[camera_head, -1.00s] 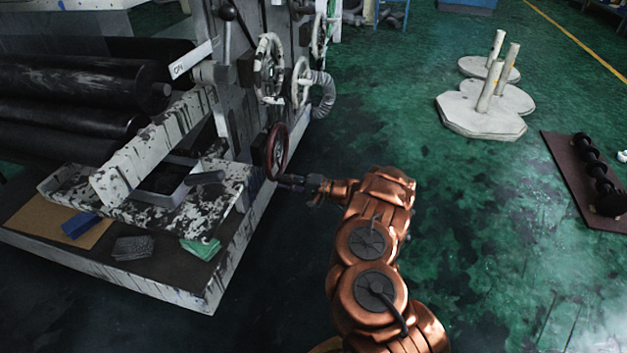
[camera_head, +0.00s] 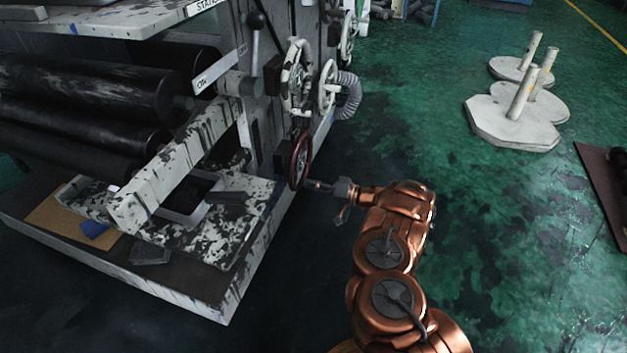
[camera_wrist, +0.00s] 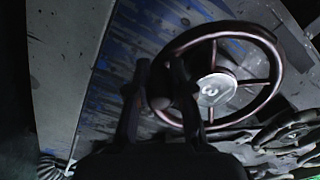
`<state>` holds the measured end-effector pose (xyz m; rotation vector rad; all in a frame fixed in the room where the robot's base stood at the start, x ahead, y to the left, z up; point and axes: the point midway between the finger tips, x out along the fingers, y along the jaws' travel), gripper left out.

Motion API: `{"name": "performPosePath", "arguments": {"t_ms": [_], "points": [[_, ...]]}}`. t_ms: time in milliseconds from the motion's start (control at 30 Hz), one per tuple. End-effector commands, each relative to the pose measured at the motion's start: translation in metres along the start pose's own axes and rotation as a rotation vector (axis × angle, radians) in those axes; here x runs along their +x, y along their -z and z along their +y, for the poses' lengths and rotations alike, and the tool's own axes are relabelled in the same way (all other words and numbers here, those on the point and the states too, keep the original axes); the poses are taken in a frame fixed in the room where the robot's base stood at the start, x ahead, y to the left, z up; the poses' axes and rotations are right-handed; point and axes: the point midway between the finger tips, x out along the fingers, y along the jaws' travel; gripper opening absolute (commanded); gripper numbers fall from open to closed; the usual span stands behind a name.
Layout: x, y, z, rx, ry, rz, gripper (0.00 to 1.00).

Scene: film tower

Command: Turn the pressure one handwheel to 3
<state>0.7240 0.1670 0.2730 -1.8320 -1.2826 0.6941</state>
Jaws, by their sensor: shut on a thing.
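A dark red spoked handwheel (camera_head: 300,160) stands upright on the side of the machine, low beneath the pale wheels. In the wrist view the same handwheel (camera_wrist: 270,60) fills the upper right. Its pale hub (camera_wrist: 216,89) carries a dark mark like a 3, seen turned. My gripper (camera_head: 314,185) is at the lower right of the wheel in the head view. In the wrist view my gripper (camera_wrist: 160,88) has one dark finger on each side of the wheel's left rim, shut on it. The exact contact is dark and partly hidden by the fingers.
Pale handwheels (camera_head: 297,76) and a grey ribbed hose (camera_head: 349,95) are above the red wheel. A black-knobbed lever (camera_head: 256,22) and dark rollers (camera_head: 85,85) are to the left. Pale stands (camera_head: 515,122) are on the green floor at right. Floor between is clear.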

Motion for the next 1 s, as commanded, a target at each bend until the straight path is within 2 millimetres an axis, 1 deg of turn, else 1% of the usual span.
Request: {"name": "performPosePath", "arguments": {"t_ms": [433, 467, 700, 1000], "points": [[-0.0001, -0.0024, -0.0004, -0.010, -0.003, 0.000, 0.00], [-0.0001, -0.0025, -0.0004, -0.010, -0.003, 0.000, 0.22], [0.0009, -0.0027, -0.0012, -0.010, 0.000, -0.001, 0.46], [-0.0002, -0.0023, -0.0014, -0.010, 0.000, -0.001, 0.46]]}}
